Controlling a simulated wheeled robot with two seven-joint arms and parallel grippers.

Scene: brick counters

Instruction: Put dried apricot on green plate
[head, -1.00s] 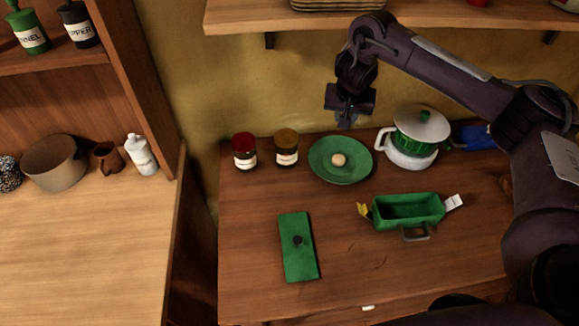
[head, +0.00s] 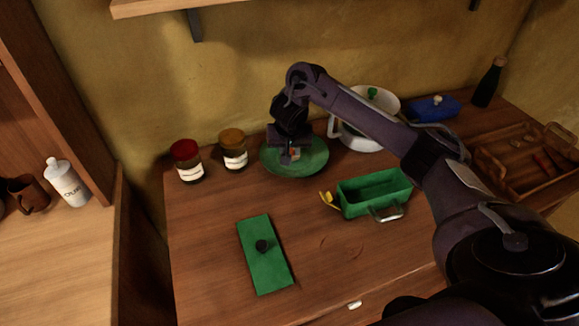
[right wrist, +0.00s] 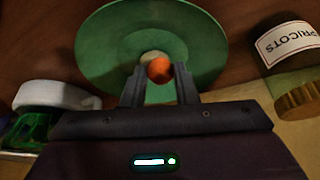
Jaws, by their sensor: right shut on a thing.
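The green plate (head: 315,160) lies on the wooden counter near the wall; it also fills the upper middle of the right wrist view (right wrist: 110,50). My right gripper (head: 290,158) is over the plate in the head view. In the right wrist view its fingers (right wrist: 160,75) are shut on a small round orange piece, the dried apricot (right wrist: 159,70). A pale beige round piece (right wrist: 153,56) shows on the plate just behind it. I cannot tell whether the apricot touches the plate or that piece. My left gripper is not in view.
Two jars, red-lidded (head: 187,162) and orange-lidded (head: 233,150), stand left of the plate. A white pot (head: 352,135) stands at its right. A green open box (head: 375,193) and a green lid (head: 264,255) lie in front. A wooden tray (head: 515,170) is far right.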

